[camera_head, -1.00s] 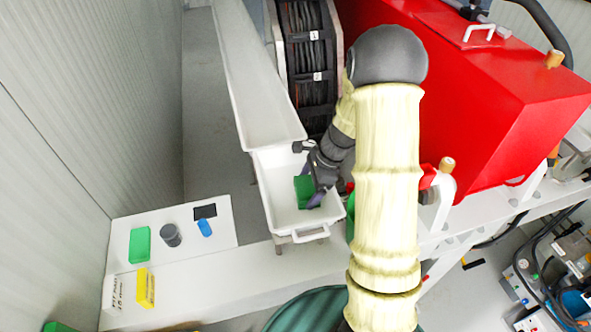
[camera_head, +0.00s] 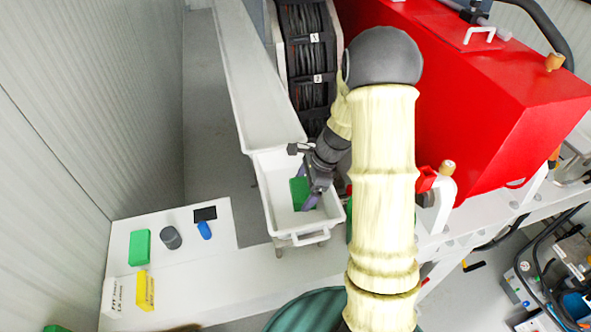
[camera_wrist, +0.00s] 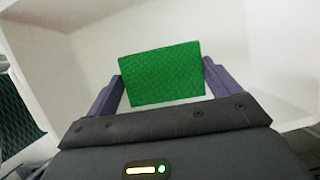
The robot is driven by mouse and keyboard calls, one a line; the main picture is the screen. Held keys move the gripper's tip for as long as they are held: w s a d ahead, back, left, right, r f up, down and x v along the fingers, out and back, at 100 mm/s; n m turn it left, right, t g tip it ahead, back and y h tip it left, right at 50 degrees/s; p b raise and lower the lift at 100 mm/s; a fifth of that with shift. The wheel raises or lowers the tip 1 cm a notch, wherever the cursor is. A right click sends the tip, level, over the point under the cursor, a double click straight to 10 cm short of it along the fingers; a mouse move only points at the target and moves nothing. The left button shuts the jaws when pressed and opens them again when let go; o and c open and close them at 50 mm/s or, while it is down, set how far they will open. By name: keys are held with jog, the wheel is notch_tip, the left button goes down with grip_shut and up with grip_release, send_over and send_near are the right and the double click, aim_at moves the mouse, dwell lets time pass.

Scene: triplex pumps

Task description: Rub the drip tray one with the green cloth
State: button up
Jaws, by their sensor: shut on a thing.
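The drip tray (camera_head: 274,217) is a white, open tray with a handle at its near end, in the middle of the head view. Its white walls also fill much of the wrist view (camera_wrist: 267,60). My gripper (camera_head: 306,197) reaches down into this tray. It is shut on the green cloth (camera_head: 299,190), a block-like textured piece. In the wrist view the green cloth (camera_wrist: 162,75) sits between the two purple fingers of my gripper (camera_wrist: 163,88). Whether the cloth touches the tray floor I cannot tell.
A longer white tray (camera_head: 262,110) continues behind. A white shelf (camera_head: 180,270) at left bears another green block (camera_head: 140,246), a grey cup (camera_head: 171,238), a blue item (camera_head: 204,230) and a yellow block (camera_head: 145,288). A red machine (camera_head: 480,110) stands close on the right.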

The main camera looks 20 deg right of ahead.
aim_at(293, 193)
jog(key=shift+a, duration=0.45)
jog(key=shift+s+a, duration=0.15)
jog(key=shift+a, duration=0.75)
jog(key=shift+s+a+r+p, duration=0.1)
jog(key=shift+a+r+p, duration=0.05)
jog(key=shift+r+p, duration=0.2)
notch_tip(293, 193, up, 2)
jog(key=shift+r+p, duration=0.1)
jog(key=shift+p, duration=0.7)
notch_tip(293, 193, up, 5)
jog(key=p, duration=0.4)
jog(key=shift+r, duration=0.15)
